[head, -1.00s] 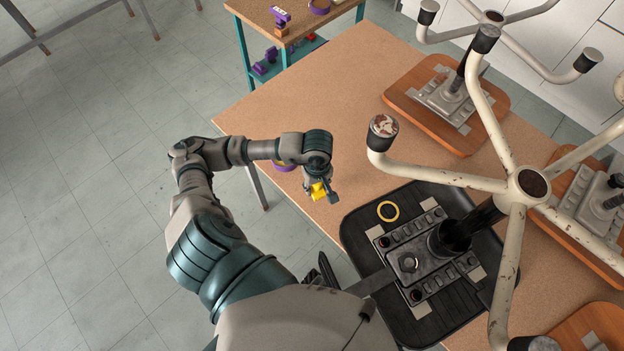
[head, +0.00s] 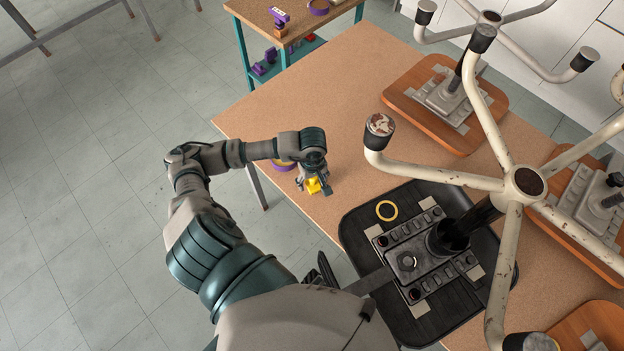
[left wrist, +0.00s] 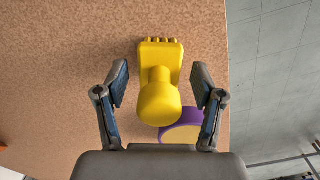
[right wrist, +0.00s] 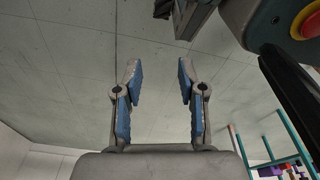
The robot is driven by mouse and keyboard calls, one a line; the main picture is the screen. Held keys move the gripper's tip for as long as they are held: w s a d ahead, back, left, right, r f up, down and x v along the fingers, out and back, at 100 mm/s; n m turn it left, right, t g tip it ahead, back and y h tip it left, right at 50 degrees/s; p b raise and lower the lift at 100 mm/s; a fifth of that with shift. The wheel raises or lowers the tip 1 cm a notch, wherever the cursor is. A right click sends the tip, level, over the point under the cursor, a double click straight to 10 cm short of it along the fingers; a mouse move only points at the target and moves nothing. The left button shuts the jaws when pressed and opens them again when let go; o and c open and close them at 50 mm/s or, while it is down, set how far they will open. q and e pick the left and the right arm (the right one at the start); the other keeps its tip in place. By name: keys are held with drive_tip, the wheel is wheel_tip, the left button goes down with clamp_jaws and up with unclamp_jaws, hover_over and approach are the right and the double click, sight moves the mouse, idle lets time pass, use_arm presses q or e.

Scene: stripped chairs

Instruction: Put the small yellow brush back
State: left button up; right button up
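The small yellow brush (head: 313,185) is at the near-left edge area of the cork-coloured table. In the left wrist view its round knob (left wrist: 158,103) points toward the camera, and its wider head with a knobbed edge (left wrist: 160,53) lies beyond. My left gripper (head: 315,188) is open, its fingers (left wrist: 160,90) on either side of the brush with a visible gap at each side. A round purple-rimmed thing with a yellow face (left wrist: 182,130) lies beside the brush, partly hidden by it. My right gripper (right wrist: 160,85) is open and empty above grey floor.
A teal-framed side table (head: 290,35) holds purple things at the back. The table's middle (head: 320,100) is clear.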

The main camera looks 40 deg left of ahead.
use_arm(q)
drive_tip(key=shift+d+r, duration=0.15)
drive_tip(key=shift+d, duration=0.3)
drive_tip(key=shift+d+r, duration=0.1)
drive_tip(key=shift+r, duration=0.25)
drive_tip(key=r, duration=0.7)
drive_tip(key=a+r, duration=0.1)
drive_tip(key=r, duration=0.2)
drive_tip(key=shift+r, duration=0.2)
drive_tip(key=shift+d+r, duration=0.4)
drive_tip(key=shift+r, duration=0.05)
drive_tip(key=shift+a+f, duration=0.1)
drive_tip(key=shift+a, duration=0.2)
